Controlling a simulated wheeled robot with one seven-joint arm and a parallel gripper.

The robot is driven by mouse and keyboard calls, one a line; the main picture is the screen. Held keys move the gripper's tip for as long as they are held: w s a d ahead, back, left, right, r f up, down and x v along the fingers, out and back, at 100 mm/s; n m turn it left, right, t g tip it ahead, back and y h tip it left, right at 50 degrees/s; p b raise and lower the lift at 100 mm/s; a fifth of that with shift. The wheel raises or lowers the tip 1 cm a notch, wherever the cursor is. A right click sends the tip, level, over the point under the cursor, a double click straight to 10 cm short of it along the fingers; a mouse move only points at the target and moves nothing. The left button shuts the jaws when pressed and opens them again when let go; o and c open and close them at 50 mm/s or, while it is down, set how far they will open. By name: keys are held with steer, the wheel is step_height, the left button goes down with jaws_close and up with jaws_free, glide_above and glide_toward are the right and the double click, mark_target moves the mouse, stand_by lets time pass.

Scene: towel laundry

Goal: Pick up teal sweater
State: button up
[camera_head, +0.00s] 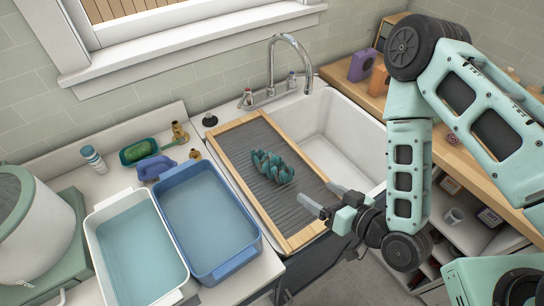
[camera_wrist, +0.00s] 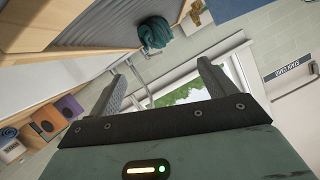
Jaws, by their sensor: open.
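The teal sweater (camera_head: 271,168) lies crumpled on the ribbed grey washboard (camera_head: 262,133), which has a wooden frame and sits over the left part of the sink. My gripper (camera_head: 318,200) is open and empty, near the lower right edge of the washboard. It is to the right of and nearer than the sweater, not touching it. In the wrist view the sweater (camera_wrist: 155,32) shows near the top, beyond the open fingers of my gripper (camera_wrist: 165,85).
A white basin (camera_head: 135,247) and a blue basin (camera_head: 206,220), both with water, stand left of the washboard. A wooden counter (camera_head: 350,76) with purple and orange items runs along the right.

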steer(key=b, duration=0.8)
glide_toward(283, 166)
steer(key=shift+w+a+f+t, duration=0.3)
steer(key=shift+a+f, duration=0.1)
steer(key=shift+f, duration=0.25)
steer(key=b+x, duration=0.3)
steer(key=b, duration=0.2)
steer(key=shift+w+a+f+b, duration=0.1)
steer(key=shift+w+a+b, duration=0.1)
steer(key=shift+b, duration=0.2)
steer(key=shift+w+a+b, duration=0.4)
steer(key=shift+b, duration=0.45)
steer(key=shift+w+a, duration=0.25)
steer(key=shift+w, duration=0.05)
steer(key=shift+p+x, duration=0.8)
steer(key=shift+x, duration=1.75)
steer(key=c, duration=1.2)
